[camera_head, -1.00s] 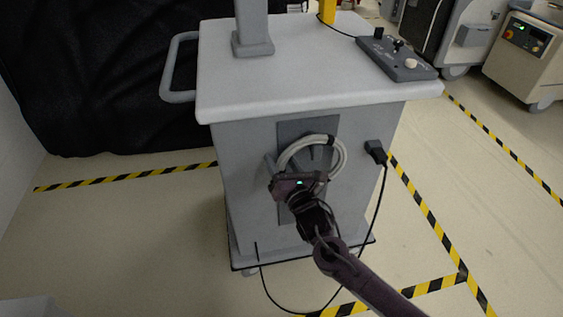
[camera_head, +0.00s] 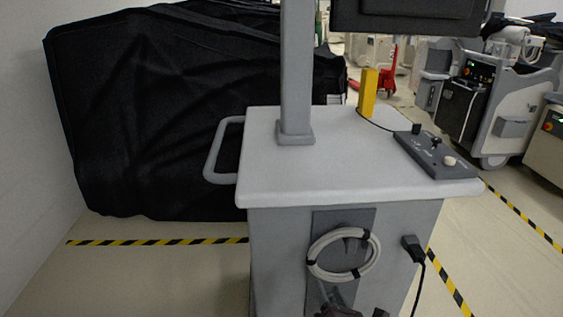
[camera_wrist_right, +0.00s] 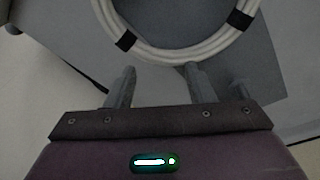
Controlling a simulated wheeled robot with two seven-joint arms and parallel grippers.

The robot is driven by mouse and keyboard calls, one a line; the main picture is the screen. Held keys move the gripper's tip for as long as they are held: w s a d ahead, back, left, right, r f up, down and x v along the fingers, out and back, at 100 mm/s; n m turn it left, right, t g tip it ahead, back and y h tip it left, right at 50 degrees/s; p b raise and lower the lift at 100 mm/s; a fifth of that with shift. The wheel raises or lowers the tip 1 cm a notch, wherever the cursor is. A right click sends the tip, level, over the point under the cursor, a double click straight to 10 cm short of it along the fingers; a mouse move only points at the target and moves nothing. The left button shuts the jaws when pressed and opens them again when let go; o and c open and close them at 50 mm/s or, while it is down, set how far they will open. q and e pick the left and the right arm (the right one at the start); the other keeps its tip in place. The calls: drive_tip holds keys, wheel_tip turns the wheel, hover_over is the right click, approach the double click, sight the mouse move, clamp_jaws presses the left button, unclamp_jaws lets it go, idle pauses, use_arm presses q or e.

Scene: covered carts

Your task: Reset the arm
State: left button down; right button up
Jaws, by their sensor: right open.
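A coiled pale grey cable (camera_head: 373,250) with black ties hangs against the dark recessed panel (camera_head: 361,218) on the front of the grey cart (camera_head: 277,255). My right gripper (camera_head: 334,291) shows only partly at the bottom edge of the head view, just below the coil. In the right wrist view the coil (camera_wrist_right: 180,50) curves across the top, ahead of my right gripper's two fingers (camera_wrist_right: 160,80). The fingers stand apart with nothing between them. I cannot tell whether a fingertip touches the coil. My left gripper is not in view.
The cart top holds a grey post (camera_head: 297,75), a yellow block (camera_head: 368,93) and a control box (camera_head: 436,154). A black plug (camera_head: 411,243) with a hanging cord is right of the coil. A side handle (camera_head: 212,160) juts left. A black-covered object (camera_head: 170,110) stands behind.

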drive_tip(key=s+d+f+m+g+h, duration=0.1)
drive_tip(key=s+d+f+m+g, duration=0.15)
drive_tip(key=f+m, duration=0.4)
drive_tip(key=s+d+f+m+g+h, duration=0.1)
drive_tip(key=s+d+f+m+g, duration=0.2)
drive_tip(key=f, duration=0.6)
drive_tip(key=s+d+f+m+g+h, duration=0.15)
drive_tip(key=s+f+m+g, duration=0.55)
drive_tip(key=s+f+m, duration=0.9)
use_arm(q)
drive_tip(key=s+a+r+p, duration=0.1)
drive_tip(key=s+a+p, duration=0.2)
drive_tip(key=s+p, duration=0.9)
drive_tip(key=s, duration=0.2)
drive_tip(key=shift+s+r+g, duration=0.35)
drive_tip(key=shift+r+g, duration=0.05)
use_arm(e)
drive_tip(key=s+d+f+m+g, duration=0.1)
drive_tip(key=s, duration=1)
drive_tip(key=s+d+f+m+g, duration=0.1)
drive_tip(key=s+d+f+g, duration=0.1)
drive_tip(key=s, duration=0.9)
drive_tip(key=shift+f+m, duration=0.25)
drive_tip(key=shift+m, duration=0.1)
drive_tip(key=shift+w+y, duration=0.1)
drive_tip(key=shift+y, duration=0.15)
